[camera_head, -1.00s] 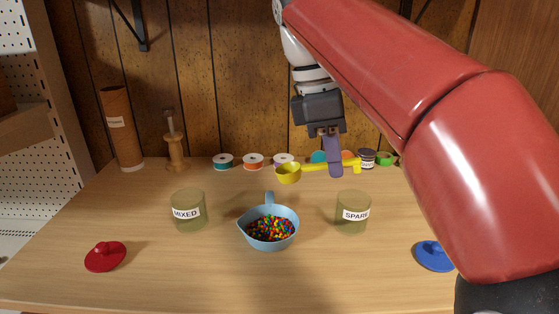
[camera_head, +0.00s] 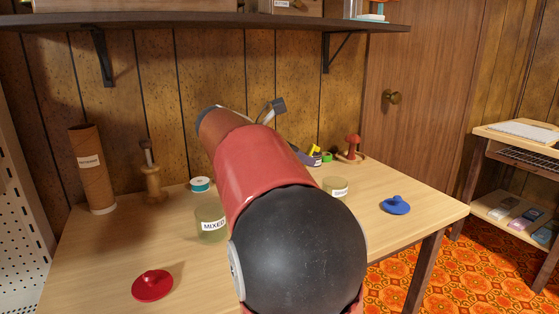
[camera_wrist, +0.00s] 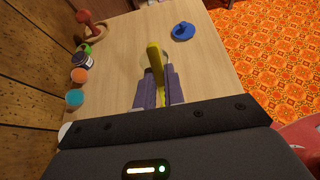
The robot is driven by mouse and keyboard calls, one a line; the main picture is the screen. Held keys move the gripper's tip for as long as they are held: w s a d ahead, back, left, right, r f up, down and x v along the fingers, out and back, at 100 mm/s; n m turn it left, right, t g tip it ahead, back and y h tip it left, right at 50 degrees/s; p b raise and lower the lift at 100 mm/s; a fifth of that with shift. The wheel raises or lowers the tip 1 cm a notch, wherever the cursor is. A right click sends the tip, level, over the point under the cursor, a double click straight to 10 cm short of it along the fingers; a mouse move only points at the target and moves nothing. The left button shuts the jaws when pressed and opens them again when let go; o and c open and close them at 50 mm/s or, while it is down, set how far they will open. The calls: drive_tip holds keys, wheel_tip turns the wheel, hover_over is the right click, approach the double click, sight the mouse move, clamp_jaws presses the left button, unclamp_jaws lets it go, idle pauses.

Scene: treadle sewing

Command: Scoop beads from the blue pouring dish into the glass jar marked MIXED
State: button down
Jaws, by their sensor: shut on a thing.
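The glass jar marked MIXED (camera_head: 209,224) stands open on the table, left of my arm in the head view, partly covered by it. In the head view only a bit of the yellow scoop (camera_head: 316,150) and a purple finger show past my arm. The scoop's bowl is not clearly visible, so I cannot tell if it holds beads.
The SPARE jar (camera_head: 335,189) stands right of my arm. A cardboard tube (camera_head: 92,170), a wooden spindle (camera_head: 152,180) and a teal spool (camera_head: 200,185) stand along the back. A shelf (camera_head: 200,20) hangs above.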

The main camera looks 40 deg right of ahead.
drive_tip(key=shift+w+a+f+g+h, duration=0.15)
drive_tip(key=shift+a+f+h, duration=0.4)
drive_tip(key=shift+f+h, duration=0.2)
drive_tip(key=shift+w+a+f+g+h, duration=0.15)
drive_tip(key=shift+a+f+h, duration=0.4)
drive_tip(key=shift+f+h, duration=0.15)
drive_tip(key=shift+a+f+h+b, duration=0.2)
drive_tip(key=shift+f+h+b, duration=0.15)
drive_tip(key=shift+b, duration=0.35)
drive_tip(key=shift+a+f+h+b, duration=0.15)
drive_tip(key=shift+h+b, duration=0.15)
drive_tip(key=shift+b, duration=0.25)
drive_tip(key=shift+w+f+b, duration=0.1)
drive_tip(key=shift+f+b, duration=1.3)
drive_tip(key=shift+b, duration=0.1)
drive_tip(key=shift+b+v, duration=0.65)
drive_tip(key=shift+v, duration=1.05)
drive_tip(key=shift+w+a+f+y, duration=0.15)
drive_tip(key=shift+a+y, duration=0.25)
drive_tip(key=shift+a, duration=0.15)
drive_tip(key=y, duration=0.1)
drive_tip(key=d+y+p, duration=0.1)
drive_tip(key=d+y, duration=0.1)
drive_tip(key=shift+s+d+r, duration=0.25)
drive_tip(key=shift+s, duration=0.05)
